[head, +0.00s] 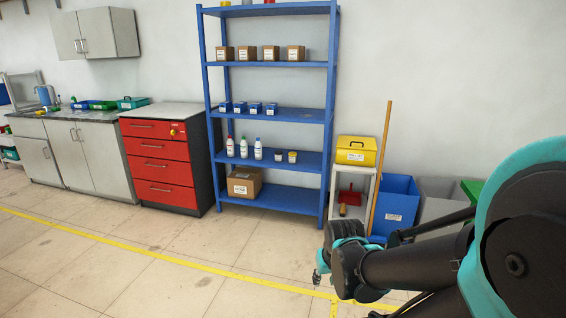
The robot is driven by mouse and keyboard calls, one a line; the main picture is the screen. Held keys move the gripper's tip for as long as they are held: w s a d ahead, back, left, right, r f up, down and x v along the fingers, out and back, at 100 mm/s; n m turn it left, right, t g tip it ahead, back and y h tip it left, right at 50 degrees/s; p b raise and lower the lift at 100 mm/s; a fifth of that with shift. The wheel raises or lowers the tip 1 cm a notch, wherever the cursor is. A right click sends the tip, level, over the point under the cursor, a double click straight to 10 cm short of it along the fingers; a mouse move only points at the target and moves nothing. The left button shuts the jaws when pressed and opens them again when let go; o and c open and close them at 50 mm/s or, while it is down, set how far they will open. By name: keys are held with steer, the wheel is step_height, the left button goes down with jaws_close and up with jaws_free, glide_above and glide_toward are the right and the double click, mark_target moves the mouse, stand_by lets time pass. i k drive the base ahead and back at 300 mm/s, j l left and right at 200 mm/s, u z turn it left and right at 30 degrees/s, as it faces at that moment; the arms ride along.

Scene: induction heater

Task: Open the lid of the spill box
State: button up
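The label is too small to read. My arm reaches in from the right edge, and my gripper (319,272) is at its left end, low in front of the stand and apart from the box. The fingers are small and partly hidden, so I cannot tell if they are open.
The blue rack (329,120) holds cartons and bottles. A red dustpan (351,197) sits on the stand's lower shelf (340,215). A wooden broom handle (381,165) leans beside a blue bin (398,200); grey and green bins stand further right. The floor at left is clear.

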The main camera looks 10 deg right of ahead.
mark_target(357, 140)
steer(key=i+l+z, duration=0.15)
steer(key=i, duration=0.45)
steer(key=i+l+z, duration=0.1)
steer(key=i+l, duration=0.15)
steer(key=i, duration=0.35)
steer(key=i+l+z, duration=0.15)
steer(key=i, duration=0.5)
